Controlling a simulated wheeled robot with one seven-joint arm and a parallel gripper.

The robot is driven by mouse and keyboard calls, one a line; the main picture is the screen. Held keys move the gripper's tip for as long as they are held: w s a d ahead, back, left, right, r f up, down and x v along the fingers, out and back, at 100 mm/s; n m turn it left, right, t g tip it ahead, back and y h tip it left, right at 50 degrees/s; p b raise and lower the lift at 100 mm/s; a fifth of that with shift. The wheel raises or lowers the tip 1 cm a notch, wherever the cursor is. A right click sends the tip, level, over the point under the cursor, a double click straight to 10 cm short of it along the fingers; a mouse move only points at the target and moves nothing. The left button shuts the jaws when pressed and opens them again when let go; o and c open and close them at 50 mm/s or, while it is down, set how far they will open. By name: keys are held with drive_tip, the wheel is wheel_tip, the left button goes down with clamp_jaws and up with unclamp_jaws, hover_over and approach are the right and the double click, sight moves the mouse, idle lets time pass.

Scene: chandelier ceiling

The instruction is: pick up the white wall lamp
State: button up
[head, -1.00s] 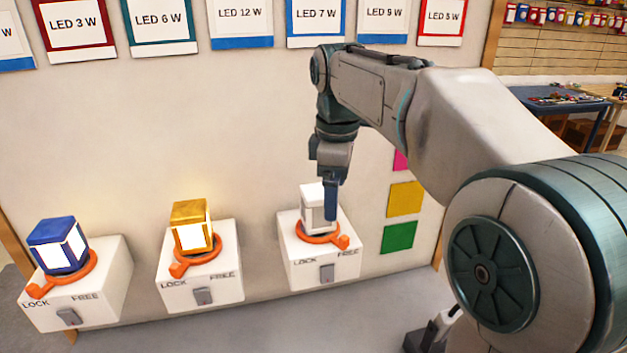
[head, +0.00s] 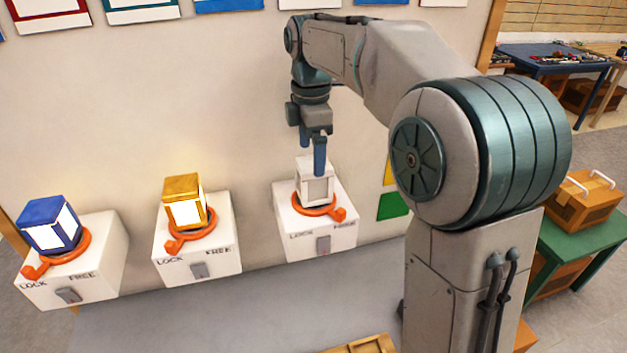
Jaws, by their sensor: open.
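The white wall lamp (head: 317,190) is a small white cube with a grey front panel, unlit. It sits in an orange ring (head: 311,210) on a white wall box (head: 290,228). The ring's handle points right, over the FREE label. My gripper (head: 312,154) is open, pointing down at the lamp's top. Its blue finger overlaps the lamp's upper edge in the picture; I cannot tell whether they touch. The second finger is partly hidden, and nothing shows held.
A lit yellow lamp (head: 184,202) and a lit blue lamp (head: 49,225) sit on similar boxes to the left, ring handles toward LOCK. A green table (head: 588,238) with a wooden crate (head: 584,200) stands right.

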sight(314, 183)
drive_tip(key=shift+d+f+p, duration=0.2)
drive_tip(key=shift+f+p, duration=0.35)
drive_tip(key=shift+f, duration=2.2)
drive_tip(key=c, duration=1.2)
